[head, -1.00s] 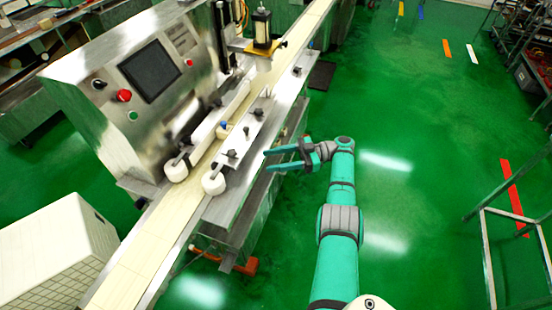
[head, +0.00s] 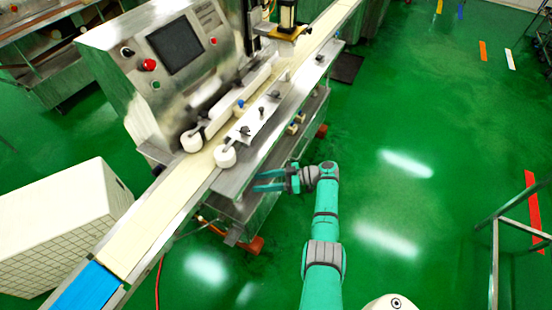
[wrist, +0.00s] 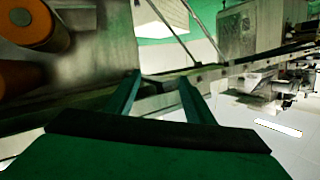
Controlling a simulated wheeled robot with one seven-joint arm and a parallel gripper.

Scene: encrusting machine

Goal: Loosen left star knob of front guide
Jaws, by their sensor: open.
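The front guide (head: 256,122) is a pale bar along the near side of the conveyor belt. Its left star knob (head: 245,130) is a small dark knob near the white roller (head: 225,156) at the guide's left end. A second dark knob (head: 275,94) is farther right along the guide. My gripper (head: 257,181) is open and empty, apart from the knob, below it in the head view beside the machine's near side. In the wrist view the two green fingers (wrist: 160,78) are spread before a metal rail; the knob is not recognisable there.
The machine's control panel (head: 174,46) stands behind the belt (head: 150,222). A white crate (head: 60,225) is at the left. Orange rollers (wrist: 25,25) are close at the wrist view's left. Green floor to the right is open, up to a metal frame (head: 493,255).

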